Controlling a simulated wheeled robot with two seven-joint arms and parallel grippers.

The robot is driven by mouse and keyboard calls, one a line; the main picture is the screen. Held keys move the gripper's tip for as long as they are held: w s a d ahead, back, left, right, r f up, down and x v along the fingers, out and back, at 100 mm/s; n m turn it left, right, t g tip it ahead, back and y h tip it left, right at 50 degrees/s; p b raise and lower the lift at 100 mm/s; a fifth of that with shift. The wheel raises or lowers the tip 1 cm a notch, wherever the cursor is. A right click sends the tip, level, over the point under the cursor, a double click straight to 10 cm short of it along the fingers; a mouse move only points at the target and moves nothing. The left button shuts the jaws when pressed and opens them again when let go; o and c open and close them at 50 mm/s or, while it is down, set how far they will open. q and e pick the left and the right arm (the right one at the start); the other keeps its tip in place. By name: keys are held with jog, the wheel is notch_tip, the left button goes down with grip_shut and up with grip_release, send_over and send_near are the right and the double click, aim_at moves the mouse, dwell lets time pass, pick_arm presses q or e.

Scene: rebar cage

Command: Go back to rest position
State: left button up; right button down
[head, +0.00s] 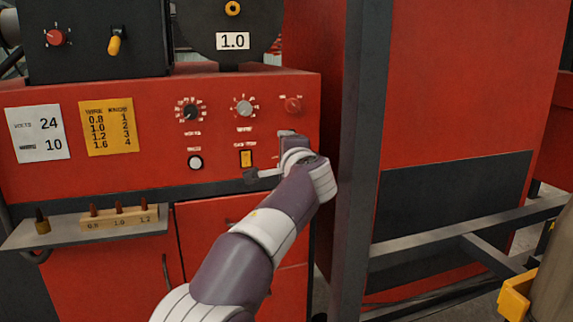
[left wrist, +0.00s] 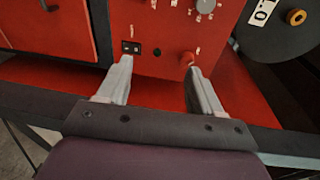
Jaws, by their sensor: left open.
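My left arm comes in from the bottom of the head view, and its gripper (head: 268,163) is in front of the lower right of the red control panel (head: 150,170). In the left wrist view the left gripper (left wrist: 160,72) is open, with two grey fingers apart and nothing between them. I cannot tell whether the fingers touch the panel. My right gripper is not in view.
A dark upright post (head: 357,170) stands close right of my left wrist. A grey shelf (head: 75,232) with a wooden tip holder (head: 120,216) juts out at the left. Grey frame bars (head: 470,228) and a yellow part (head: 514,298) lie at the lower right.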

pick_arm(q)
notch_tip(320, 180, down, 8)
jog(key=w+d+r+g, duration=0.1)
jog(key=d+g, duration=0.1)
jog(key=s+a+f+n+g+h+p, duration=0.1)
jog(key=s+a+f+n+g, duration=0.3)
jog(key=f, duration=0.5)
jog(key=s+a+f+n+g+h+p, duration=0.1)
jog(key=s+a+f+g, duration=0.15)
jog(key=s+f, duration=0.55)
jog(key=s+a+f+n+g+p, duration=0.1)
jog(key=s+a+f+n+g, duration=0.1)
jog(key=s, duration=0.7)
jog(key=s+a+f+n+g+h+p, duration=0.1)
jog(key=s+a+f+n, duration=0.3)
jog(key=s, duration=0.5)
jog(key=s+a+f+n+g+p, duration=0.1)
jog(key=s+a+f+n+g, duration=0.2)
jog(key=s+a, duration=0.4)
jog(key=shift+s+f+n, duration=0.2)
jog(key=shift+s+n, duration=0.6)
jog(key=shift+s, duration=0.35)
pick_arm(e)
jog(key=r, duration=0.4)
jog(key=shift+w+d+r, duration=0.1)
jog(key=shift+w+r, duration=0.1)
jog(key=shift+r, duration=0.15)
pick_arm(q)
jog(key=shift+g, duration=0.25)
